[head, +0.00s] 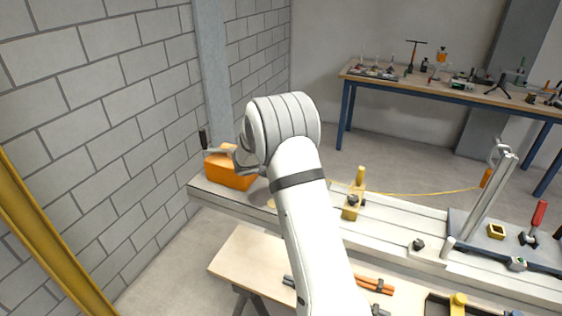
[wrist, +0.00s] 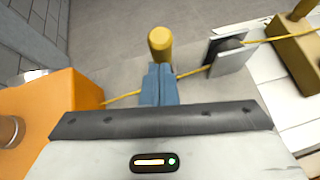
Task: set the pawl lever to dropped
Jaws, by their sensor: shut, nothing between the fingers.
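My gripper (wrist: 158,80) shows in the wrist view as two blue fingers shut together, with nothing between them. A yellow round-ended handle (wrist: 160,42), which looks like the pawl lever, stands just beyond the fingertips. I cannot tell whether the fingers touch it, nor which setting it is in. Its lower part is hidden behind the fingers. An orange housing (wrist: 65,98) is left of the fingers; in the head view this orange housing (head: 228,172) sits at the bed's left end. My arm hides the fingers and the handle in the head view.
A yellow cord (wrist: 193,73) runs from the housing past the fingers, through metal plates (wrist: 232,55). A brass block (head: 352,207) stands on the long pale bed (head: 400,222). A block wall (head: 100,120) is close on the left. A workbench (head: 450,88) stands behind.

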